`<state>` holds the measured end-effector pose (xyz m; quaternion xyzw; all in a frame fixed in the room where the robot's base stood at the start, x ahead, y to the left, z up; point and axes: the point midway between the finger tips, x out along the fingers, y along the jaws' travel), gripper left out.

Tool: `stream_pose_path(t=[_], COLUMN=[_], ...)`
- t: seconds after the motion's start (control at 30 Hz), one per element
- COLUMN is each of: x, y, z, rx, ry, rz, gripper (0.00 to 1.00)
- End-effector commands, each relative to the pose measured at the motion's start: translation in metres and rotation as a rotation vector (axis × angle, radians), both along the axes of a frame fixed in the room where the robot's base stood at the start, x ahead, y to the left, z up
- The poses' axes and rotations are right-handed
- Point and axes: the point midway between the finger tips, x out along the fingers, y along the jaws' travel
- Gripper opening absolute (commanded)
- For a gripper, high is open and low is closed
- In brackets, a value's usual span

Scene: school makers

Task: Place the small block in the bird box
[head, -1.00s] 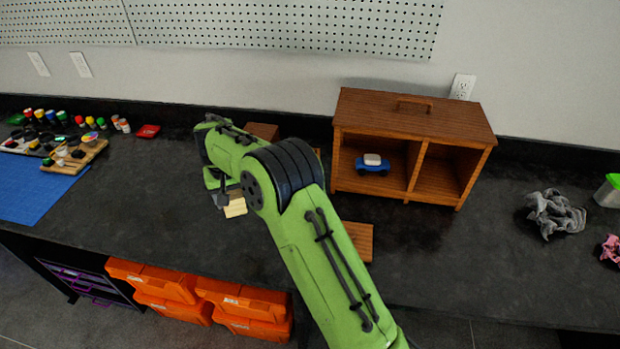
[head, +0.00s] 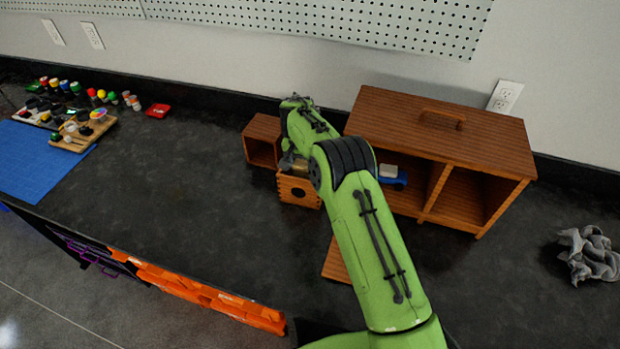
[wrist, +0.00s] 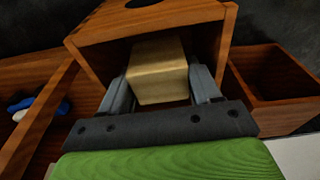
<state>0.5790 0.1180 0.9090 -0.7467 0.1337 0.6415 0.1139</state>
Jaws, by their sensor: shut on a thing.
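The bird box (head: 299,191) is a small brown wooden box with a round hole in its front. It stands on the dark counter below my gripper, and its open top shows in the wrist view (wrist: 95,32). My gripper (wrist: 160,88) is shut on the small block (wrist: 158,68), a pale wooden block. The block is between the fingers, within the outline of the box's opening in the wrist view. I cannot tell whether it touches the bottom or walls. In the head view my arm hides most of the gripper, and part of the box.
A small open wooden box (head: 262,138) stands close left of the bird box. A large wooden cabinet (head: 440,125) holding a blue toy car (head: 392,177) is close on the right. A flat wooden board (head: 336,262) lies in front.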

Motion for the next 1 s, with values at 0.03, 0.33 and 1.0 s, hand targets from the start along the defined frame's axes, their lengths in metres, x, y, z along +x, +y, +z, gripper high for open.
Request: stream_pose_path(t=[0.03,0.33,1.0], x=[0.0,0.0,0.0], y=[-0.001,-0.002,-0.001], z=[-0.007,-0.056,-0.056], rx=[0.0,-0.001,0.0], ry=[0.001,-0.001,-0.002], rz=[-0.002,-0.003,-0.002], gripper=[0.26,0.26,0.73])
